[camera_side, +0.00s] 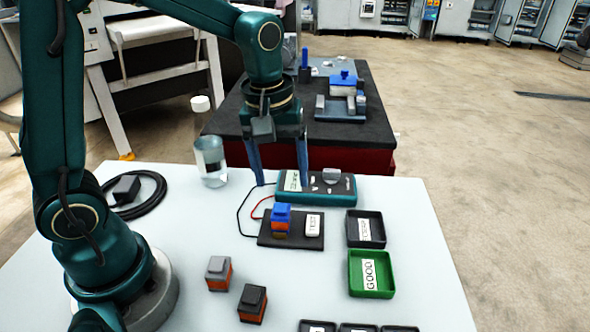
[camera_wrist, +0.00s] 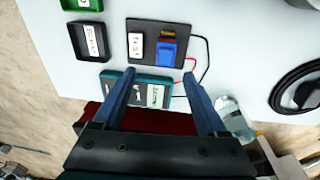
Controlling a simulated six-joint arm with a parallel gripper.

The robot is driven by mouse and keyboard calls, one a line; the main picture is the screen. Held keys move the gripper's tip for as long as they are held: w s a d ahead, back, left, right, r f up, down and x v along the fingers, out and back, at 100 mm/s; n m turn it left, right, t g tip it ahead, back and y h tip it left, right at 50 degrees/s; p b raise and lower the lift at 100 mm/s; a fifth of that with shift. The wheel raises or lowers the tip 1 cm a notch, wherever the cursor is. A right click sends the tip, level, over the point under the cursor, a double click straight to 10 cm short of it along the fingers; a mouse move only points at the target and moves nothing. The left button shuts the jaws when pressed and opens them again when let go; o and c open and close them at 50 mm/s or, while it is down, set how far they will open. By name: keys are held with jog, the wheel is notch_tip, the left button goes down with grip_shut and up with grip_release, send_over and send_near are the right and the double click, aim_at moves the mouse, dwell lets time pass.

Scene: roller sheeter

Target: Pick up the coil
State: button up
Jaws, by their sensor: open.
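A coil with a blue top and an orange lower part (camera_side: 281,216) sits on the left of a black test pad (camera_side: 292,243). The wrist view also shows this coil (camera_wrist: 170,48). A grey-topped coil (camera_side: 218,273) and a black-topped coil (camera_side: 252,303) stand on the white table, closer to my base. My gripper (camera_side: 282,183) is open and empty, its fingers pointing down near the teal meter (camera_side: 318,199), beyond the pad. In the wrist view the blue-topped coil lies ahead of the fingertips (camera_wrist: 158,74), apart from them.
A black tray (camera_side: 350,243) and a green tray marked GOOD (camera_side: 371,294) stand right of the pad. More black trays line the near edge. Thin red and black leads run between meter and pad. A clear bottle (camera_side: 211,162) and coiled black cable (camera_side: 157,193) are at left.

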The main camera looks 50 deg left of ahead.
aim_at(281, 207)
notch_tip(281, 207, down, 4)
jog(key=shift+r+g, duration=0.2)
jog(key=shift+g, duration=0.5)
jog(key=shift+f, duration=2.5)
grip_shut()
